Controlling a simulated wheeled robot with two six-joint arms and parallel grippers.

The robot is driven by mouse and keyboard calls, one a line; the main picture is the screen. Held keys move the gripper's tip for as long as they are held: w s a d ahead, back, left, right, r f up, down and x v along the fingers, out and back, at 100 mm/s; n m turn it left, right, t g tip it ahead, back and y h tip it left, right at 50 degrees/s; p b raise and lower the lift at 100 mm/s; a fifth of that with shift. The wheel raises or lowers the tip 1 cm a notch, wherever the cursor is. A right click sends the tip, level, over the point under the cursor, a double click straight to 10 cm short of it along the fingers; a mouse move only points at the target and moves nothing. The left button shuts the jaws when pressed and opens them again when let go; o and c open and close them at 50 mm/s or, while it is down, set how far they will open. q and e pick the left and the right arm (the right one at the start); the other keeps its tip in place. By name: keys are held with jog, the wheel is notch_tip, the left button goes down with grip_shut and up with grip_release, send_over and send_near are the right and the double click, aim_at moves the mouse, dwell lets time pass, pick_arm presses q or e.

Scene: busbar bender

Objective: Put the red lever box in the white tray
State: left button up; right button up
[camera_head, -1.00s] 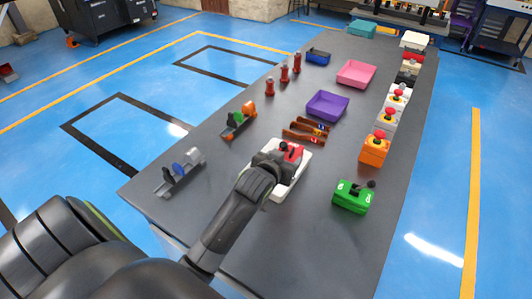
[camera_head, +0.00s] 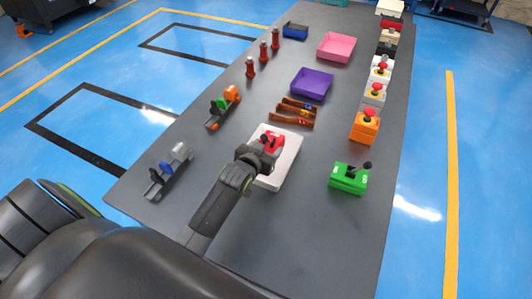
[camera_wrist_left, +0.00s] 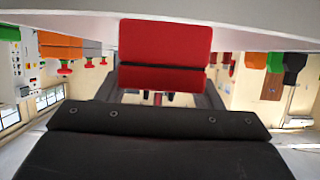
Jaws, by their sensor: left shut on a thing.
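The white tray (camera_head: 286,169) lies on the grey table in the head view. My left gripper (camera_head: 262,155) is over the tray's left part, shut on the red lever box (camera_head: 272,138). In the left wrist view the red box (camera_wrist_left: 165,50) sits between the fingers, close to the pale tray (camera_wrist_left: 260,35) across the top of the picture. I cannot tell whether the box touches the tray floor. My right gripper is out of view.
A green lever box (camera_head: 349,180) stands right of the tray. An orange button box (camera_head: 364,128) and other boxes line the right edge. The table's near right part is clear.

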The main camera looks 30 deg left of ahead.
pick_arm(q)
notch_tip(320, 180, down, 2)
jog(key=shift+f, duration=0.45)
jog(key=o, duration=1.2)
jog(key=shift+o, duration=0.2)
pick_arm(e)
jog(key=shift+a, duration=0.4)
pick_arm(q)
jog(key=shift+r, duration=0.1)
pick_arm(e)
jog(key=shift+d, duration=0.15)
pick_arm(q)
jog(key=shift+s, duration=0.1)
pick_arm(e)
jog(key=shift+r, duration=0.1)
